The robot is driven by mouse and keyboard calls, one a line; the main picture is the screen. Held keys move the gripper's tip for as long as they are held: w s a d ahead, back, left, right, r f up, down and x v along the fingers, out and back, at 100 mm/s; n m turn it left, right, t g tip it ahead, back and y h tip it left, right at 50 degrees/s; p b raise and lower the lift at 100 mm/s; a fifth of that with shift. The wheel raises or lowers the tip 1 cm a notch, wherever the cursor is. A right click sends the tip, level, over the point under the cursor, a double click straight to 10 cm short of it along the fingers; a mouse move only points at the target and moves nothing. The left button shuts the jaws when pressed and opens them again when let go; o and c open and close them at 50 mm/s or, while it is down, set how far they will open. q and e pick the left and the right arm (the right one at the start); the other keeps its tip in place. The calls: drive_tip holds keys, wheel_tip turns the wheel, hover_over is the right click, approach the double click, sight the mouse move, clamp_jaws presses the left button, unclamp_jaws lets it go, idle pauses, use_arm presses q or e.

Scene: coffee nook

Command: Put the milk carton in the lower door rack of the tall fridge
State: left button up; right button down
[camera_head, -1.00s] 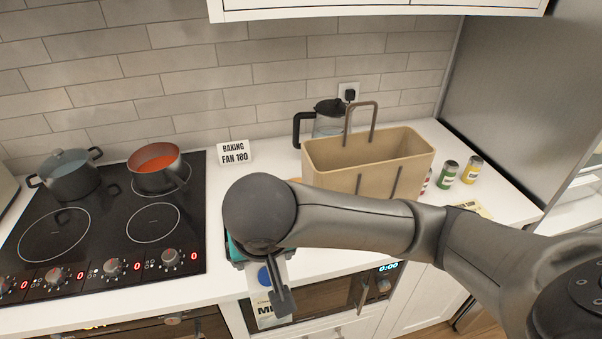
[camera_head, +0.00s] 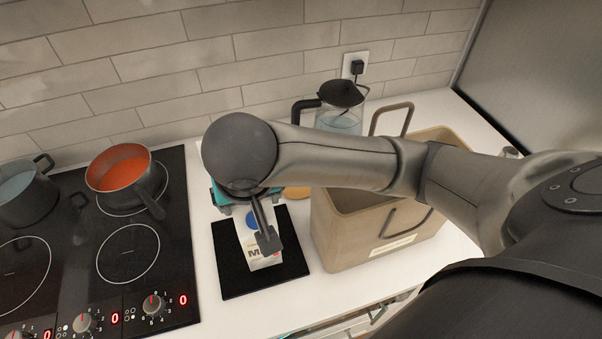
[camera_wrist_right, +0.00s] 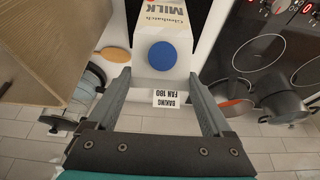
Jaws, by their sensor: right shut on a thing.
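The milk carton (camera_head: 268,262) is white with a blue cap. In the head view it shows below my right wrist, over a black mat (camera_head: 229,275) on the counter. Whether it touches the mat is unclear. My right gripper (camera_head: 262,232) is shut on the milk carton. In the right wrist view the carton (camera_wrist_right: 165,22) sits at the fingertips of the gripper (camera_wrist_right: 159,76), its cap towards the camera. My left gripper is out of view. No door rack is in view; a grey metal panel (camera_head: 530,75) stands at the far right.
A beige basket (camera_head: 345,235) with handles stands right of the mat, close to the carton. A glass kettle (camera_head: 339,115) is behind my arm. A hob with a red-filled pan (camera_head: 124,170) and a dark pot (camera_head: 22,195) lies left. Bare counter lies in front of the basket.

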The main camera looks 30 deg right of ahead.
drive_tip(key=w+d+f, duration=0.1)
drive_tip(key=w+d, duration=0.1)
drive_tip(key=w, duration=0.7)
drive_tip(key=w+d+f, duration=0.2)
drive_tip(key=w, duration=0.7)
drive_tip(key=shift+d+p, duration=0.3)
drive_tip(key=shift+d, duration=0.05)
drive_tip(key=shift+w+f, duration=0.1)
drive_tip(key=shift+f, duration=0.1)
drive_tip(key=shift+c, duration=1)
unclamp_jaws()
drive_tip(key=shift+f, duration=0.15)
drive_tip(key=shift+o, duration=1)
